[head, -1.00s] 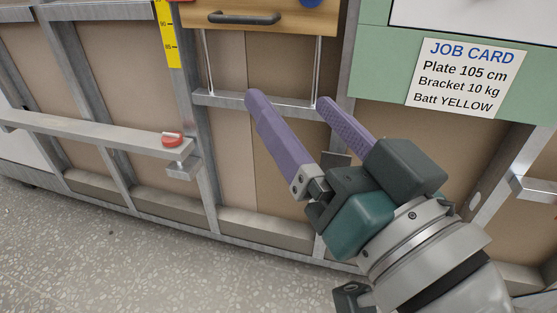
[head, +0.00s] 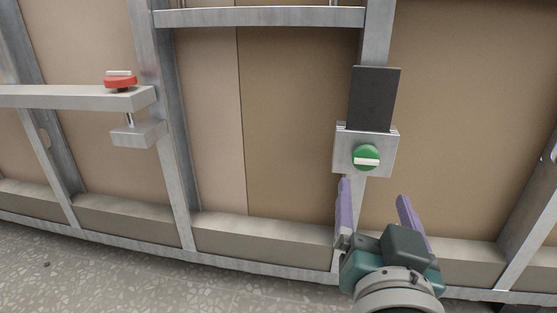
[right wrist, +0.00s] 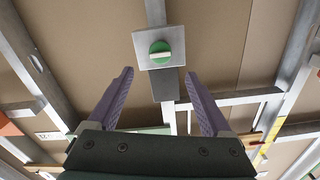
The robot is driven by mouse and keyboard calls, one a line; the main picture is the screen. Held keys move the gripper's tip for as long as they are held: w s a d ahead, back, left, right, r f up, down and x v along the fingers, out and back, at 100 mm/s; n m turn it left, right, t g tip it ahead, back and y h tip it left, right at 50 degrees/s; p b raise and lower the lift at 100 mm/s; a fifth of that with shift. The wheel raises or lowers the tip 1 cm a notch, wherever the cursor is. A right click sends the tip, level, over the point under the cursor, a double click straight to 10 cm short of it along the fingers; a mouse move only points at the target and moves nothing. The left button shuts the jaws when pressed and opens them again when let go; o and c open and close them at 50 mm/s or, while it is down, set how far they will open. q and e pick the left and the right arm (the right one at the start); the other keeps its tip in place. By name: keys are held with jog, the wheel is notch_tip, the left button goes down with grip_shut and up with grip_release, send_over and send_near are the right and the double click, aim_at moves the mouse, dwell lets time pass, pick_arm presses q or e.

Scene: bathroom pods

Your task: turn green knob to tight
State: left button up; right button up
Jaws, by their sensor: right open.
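The green knob (head: 367,158) is round with a white bar lying about level across it. It sits on a grey metal block (head: 343,152) on an upright stud, below a dark plate. In the right wrist view the green knob (right wrist: 160,52) is ahead of the fingers, near the top centre. My right gripper (head: 374,190) has two purple fingers, spread apart and empty, just below the knob in the head view. It also shows in the right wrist view (right wrist: 160,84). No contact with the knob shows. My left gripper is not in view.
A red knob (head: 121,82) sits on a metal rail with a clamp at the left. Metal studs and a cross rail (head: 260,16) frame brown panels. A bottom ledge (head: 262,237) runs along the wall above the speckled floor (head: 90,277).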

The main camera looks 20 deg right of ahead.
aim_at(368, 161)
jog(key=b+x, duration=0.4)
jog(key=x, duration=0.4)
jog(key=shift+w+d, duration=0.1)
jog(key=shift+w, duration=0.1)
jog(key=shift+w+d+r, duration=0.1)
jog(key=shift+w+d, duration=0.05)
jog(key=shift+w, duration=0.05)
jog(key=c, duration=1.3)
grip_shut()
